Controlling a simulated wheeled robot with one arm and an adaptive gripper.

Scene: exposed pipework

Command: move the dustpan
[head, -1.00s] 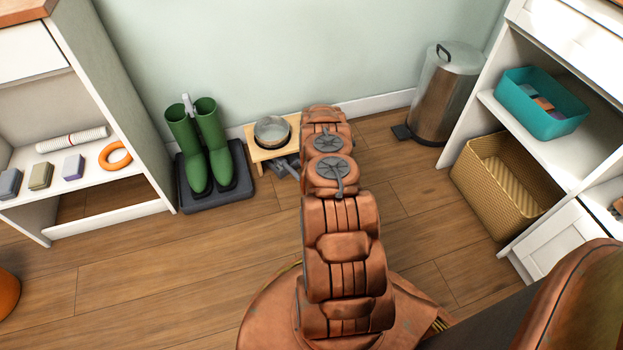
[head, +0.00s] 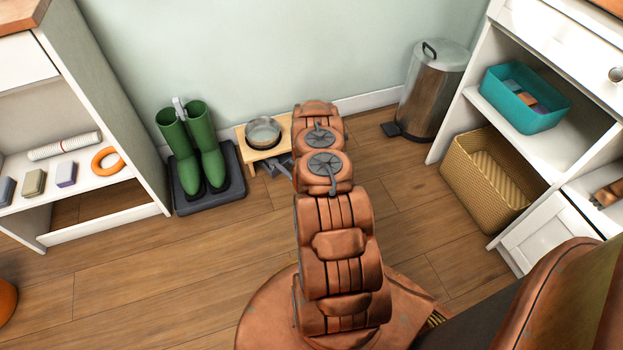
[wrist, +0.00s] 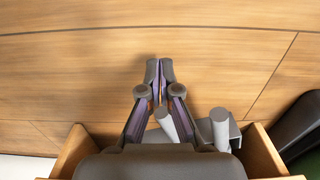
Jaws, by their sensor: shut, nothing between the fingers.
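My gripper (wrist: 159,70) is shut and empty over the wood floor in the wrist view. In the head view a bit of dark grey (head: 281,166) shows in front of the small wooden stool, beside my arm; it may be part of my gripper. A grey flat piece with pale grey cylindrical parts (wrist: 220,130) lies by the stool in the wrist view. It may be the dustpan, but most of it is hidden behind my gripper, so I cannot tell. No dustpan is clearly seen in the head view, where my arm covers the middle.
A metal bin (head: 432,95) stands at the right, near white shelves with a wicker basket (head: 490,185).

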